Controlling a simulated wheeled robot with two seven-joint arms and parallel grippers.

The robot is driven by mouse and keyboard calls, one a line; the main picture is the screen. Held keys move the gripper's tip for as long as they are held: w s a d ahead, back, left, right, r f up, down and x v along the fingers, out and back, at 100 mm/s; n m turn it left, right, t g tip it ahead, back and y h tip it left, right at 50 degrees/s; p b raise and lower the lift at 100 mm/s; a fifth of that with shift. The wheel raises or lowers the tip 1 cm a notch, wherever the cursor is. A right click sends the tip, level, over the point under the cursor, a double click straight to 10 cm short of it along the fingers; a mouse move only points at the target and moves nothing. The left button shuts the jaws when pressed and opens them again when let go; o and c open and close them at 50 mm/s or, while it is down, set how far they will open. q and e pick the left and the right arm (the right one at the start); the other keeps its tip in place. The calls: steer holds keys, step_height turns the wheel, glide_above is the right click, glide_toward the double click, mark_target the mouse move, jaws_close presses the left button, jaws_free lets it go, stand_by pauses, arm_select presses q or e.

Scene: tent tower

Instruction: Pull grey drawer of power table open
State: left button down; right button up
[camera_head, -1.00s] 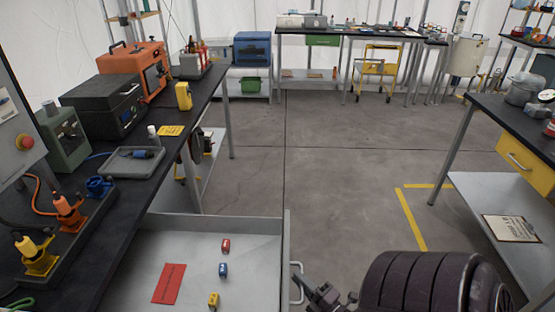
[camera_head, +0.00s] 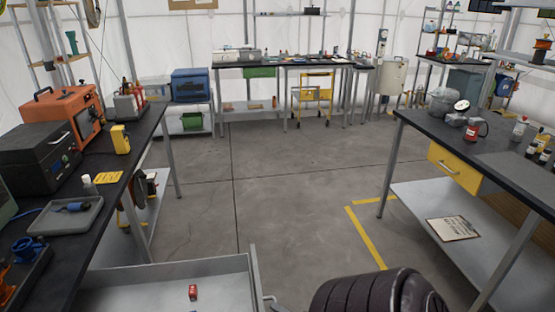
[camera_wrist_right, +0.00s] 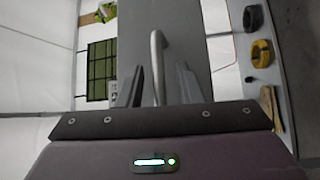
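The grey drawer (camera_head: 170,284) of the left table (camera_head: 92,225) stands pulled out at the bottom of the head view, its inside showing. A small red item (camera_head: 193,292) lies in it. The drawer's handle is partly in view at its right end (camera_head: 269,301). In the right wrist view the metal handle (camera_wrist_right: 157,62) stands out from a grey panel (camera_wrist_right: 185,30). My right gripper (camera_wrist_right: 159,88) is open, with its fingers apart and the handle near or between them; contact is unclear. In the head view its fingers are below the picture. My left gripper is not in view.
The left table carries a grey tray (camera_head: 65,218), an orange machine (camera_head: 72,115) and a dark box (camera_head: 38,160). A right table with a yellow drawer (camera_head: 455,168) stands across the aisle. Bare concrete floor (camera_head: 265,170) lies between them, with yellow tape (camera_head: 368,238).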

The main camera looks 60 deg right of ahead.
steer(key=s+a+f+b, duration=0.1)
steer(key=s, duration=0.6)
steer(key=shift+s+b, duration=0.3)
steer(key=shift+s, duration=0.05)
stand_by(0.4)
